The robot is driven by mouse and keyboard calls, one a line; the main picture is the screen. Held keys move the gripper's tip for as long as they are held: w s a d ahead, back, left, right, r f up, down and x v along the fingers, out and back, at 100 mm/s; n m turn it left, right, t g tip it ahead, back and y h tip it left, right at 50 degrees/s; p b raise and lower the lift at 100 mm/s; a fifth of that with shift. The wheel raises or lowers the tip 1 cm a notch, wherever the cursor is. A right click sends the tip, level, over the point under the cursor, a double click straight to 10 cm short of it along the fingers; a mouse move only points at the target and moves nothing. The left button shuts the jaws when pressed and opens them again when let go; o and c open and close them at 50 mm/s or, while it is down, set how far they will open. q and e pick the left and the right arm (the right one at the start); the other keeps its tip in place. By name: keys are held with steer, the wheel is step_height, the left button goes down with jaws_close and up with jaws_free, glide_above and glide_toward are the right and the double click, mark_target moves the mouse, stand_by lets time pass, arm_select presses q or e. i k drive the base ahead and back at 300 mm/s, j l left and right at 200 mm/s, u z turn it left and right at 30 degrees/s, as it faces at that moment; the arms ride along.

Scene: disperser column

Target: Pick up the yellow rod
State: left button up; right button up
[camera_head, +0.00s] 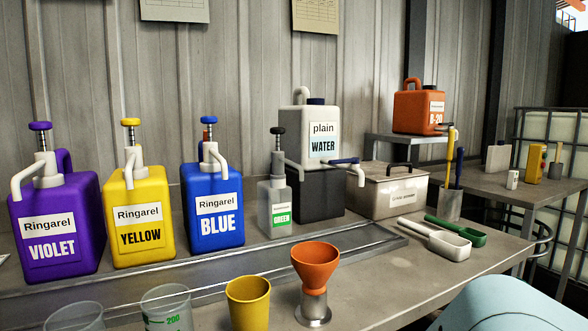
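The yellow rod (449,155) stands upright, slightly tilted, in a small grey metal holder (451,206) at the right part of the bench. Its top end is bent or hooked and its lower end is hidden inside the holder. A dark blue rod (459,165) stands beside it in the same holder. Neither of my grippers is in view. A pale blue rounded shape at the bottom right looks like part of my arm; no fingers show on it.
A green scoop (460,232) and a white scoop (440,240) lie in front of the holder. A steel box (392,192) stands to its left. An orange funnel (315,262) and a yellow cup (247,302) stand at the front. The front right bench surface is clear.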

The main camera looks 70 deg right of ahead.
mark_target(451, 132)
steer(key=z, duration=2.85)
steer(key=i+l, duration=0.4)
steer(key=l, duration=0.15)
steer(key=i+l, duration=0.45)
steer(key=i+l+u, duration=0.15)
steer(key=l, duration=0.25)
steer(key=u, duration=1.2)
steer(key=i+l, duration=0.05)
